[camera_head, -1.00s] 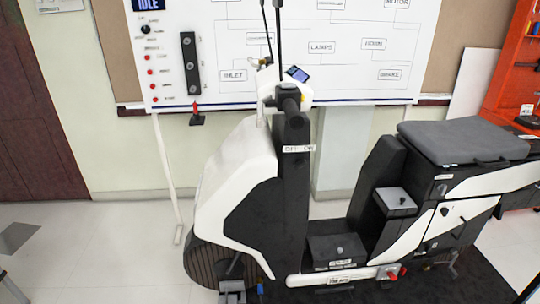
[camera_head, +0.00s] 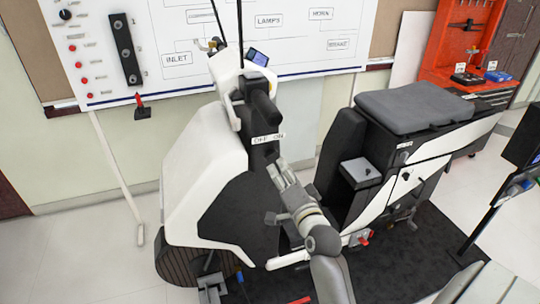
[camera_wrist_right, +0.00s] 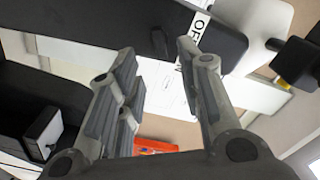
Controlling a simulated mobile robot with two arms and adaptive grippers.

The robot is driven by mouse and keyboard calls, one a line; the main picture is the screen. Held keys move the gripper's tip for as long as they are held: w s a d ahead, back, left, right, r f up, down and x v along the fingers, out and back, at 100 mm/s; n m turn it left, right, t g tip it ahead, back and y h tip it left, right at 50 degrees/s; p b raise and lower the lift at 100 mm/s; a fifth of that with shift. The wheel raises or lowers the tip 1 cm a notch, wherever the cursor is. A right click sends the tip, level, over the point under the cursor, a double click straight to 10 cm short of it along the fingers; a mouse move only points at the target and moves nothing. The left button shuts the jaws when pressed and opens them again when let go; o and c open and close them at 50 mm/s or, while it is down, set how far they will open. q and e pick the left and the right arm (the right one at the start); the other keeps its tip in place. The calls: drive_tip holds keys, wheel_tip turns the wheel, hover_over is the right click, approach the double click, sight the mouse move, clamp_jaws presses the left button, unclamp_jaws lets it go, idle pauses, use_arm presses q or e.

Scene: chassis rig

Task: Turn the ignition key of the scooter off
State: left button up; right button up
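The scooter (camera_head: 205,150) is white and black and stands with its handlebar column (camera_head: 262,110) near the wall board. A white OFF ON label (camera_head: 268,138) is on the column; part of it shows in the wrist view (camera_wrist_right: 199,30). My right gripper (camera_head: 277,167) is just below the label, close to the column. In the wrist view my right gripper (camera_wrist_right: 158,60) is open, with nothing between its fingers. A small dark piece (camera_wrist_right: 160,42) on the black column lies beyond the finger gap; I cannot tell whether it is the key. My left gripper is not in view.
A white wiring board (camera_head: 180,45) with red buttons is on the wall behind. The scooter seat (camera_head: 420,110) and a box with a knob (camera_head: 361,171) are right of my arm. An orange tool rack (camera_head: 465,45) stands at the back right. Open floor (camera_head: 85,250) lies at left.

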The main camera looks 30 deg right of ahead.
sight(272, 156)
drive_tip(key=p+x, duration=0.1)
drive_tip(key=x, duration=0.6)
drive_tip(key=shift+w+f, duration=0.1)
drive_tip(key=shift+w, duration=0.3)
drive_tip(key=shift+c, duration=0.4)
clamp_jaws()
